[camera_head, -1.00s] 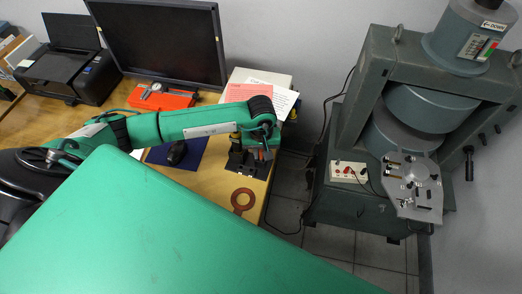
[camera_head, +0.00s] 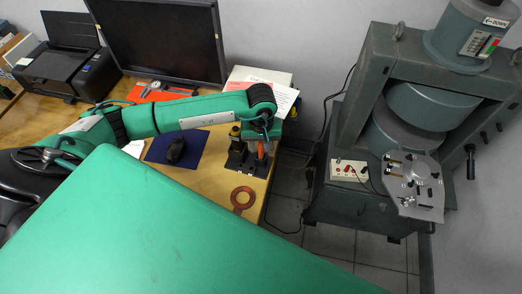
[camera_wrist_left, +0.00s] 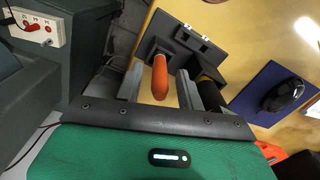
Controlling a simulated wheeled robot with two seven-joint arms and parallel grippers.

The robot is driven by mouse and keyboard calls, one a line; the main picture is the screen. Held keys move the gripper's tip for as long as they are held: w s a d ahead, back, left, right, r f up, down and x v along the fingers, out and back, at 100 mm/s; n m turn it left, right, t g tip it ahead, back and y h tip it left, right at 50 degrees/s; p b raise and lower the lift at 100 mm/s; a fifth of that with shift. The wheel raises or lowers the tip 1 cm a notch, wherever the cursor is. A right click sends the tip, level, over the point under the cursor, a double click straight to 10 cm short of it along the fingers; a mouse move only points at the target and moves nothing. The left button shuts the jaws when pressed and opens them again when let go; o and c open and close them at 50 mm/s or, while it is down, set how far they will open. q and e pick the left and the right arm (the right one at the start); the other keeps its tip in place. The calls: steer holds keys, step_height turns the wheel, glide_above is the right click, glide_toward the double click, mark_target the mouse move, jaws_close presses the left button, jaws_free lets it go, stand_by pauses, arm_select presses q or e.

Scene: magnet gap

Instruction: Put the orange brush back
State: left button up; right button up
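The orange brush (camera_head: 261,150) stands at the right side of a black holder (camera_head: 236,163) on the wooden desk. Its orange handle (camera_wrist_left: 160,78) shows upright between the two fingers of my left gripper (camera_wrist_left: 160,88) in the left wrist view. A gap shows on each side of the handle, so the gripper is open around it. The brush's lower end is hidden, so its seating in the holder cannot be seen fully. In the head view my left gripper (camera_head: 262,137) is above the holder, partly hidden by its own wrist. My right gripper is not in view.
A dark tool with a yellow band (camera_head: 234,132) stands in the holder beside the brush. A brown ring-shaped piece (camera_head: 243,198) lies in front. A mouse (camera_head: 175,150) rests on a blue mat (camera_head: 190,160). A monitor (camera_head: 165,40) stands behind; a grey magnet machine (camera_head: 350,100) stands right.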

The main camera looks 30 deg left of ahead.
arm_select(q)
step_height(320, 180, up, 9)
steer(key=shift+r+b, duration=0.1)
steer(key=shift+b, duration=0.95)
